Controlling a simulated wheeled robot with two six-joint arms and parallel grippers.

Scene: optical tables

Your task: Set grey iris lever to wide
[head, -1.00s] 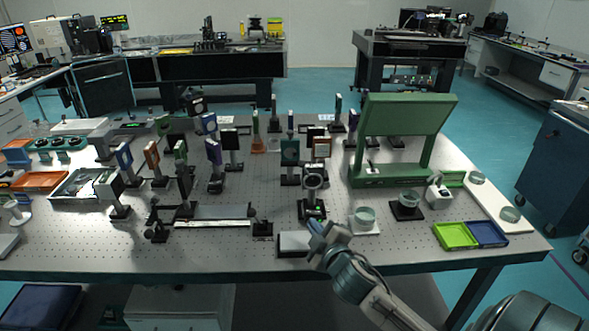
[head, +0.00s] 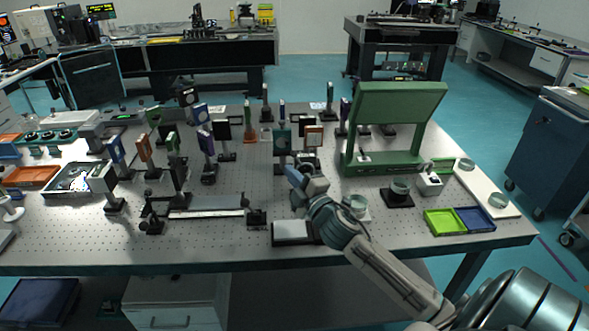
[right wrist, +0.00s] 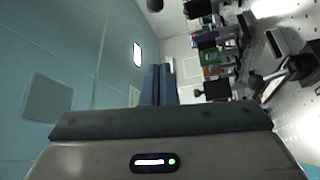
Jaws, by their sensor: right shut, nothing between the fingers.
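The iris is a ring on a short post in the earlier head view. My right gripper and forearm now cover that spot, so the iris and its grey lever cannot be made out. My right gripper (head: 298,174) is over the front middle of the optical table (head: 232,190), in front of the iris's place. Its fingers (right wrist: 158,85) are together and empty in the right wrist view. Whether they touch the iris or lever cannot be told. My left gripper is not in view.
A white-topped block (head: 292,231) sits just left of my forearm. Glass dishes (head: 400,187), a green frame (head: 386,158) and green (head: 444,222) and blue (head: 475,219) trays are to the right. A rail (head: 205,205) and several post-mounted optics (head: 206,143) stand to the left.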

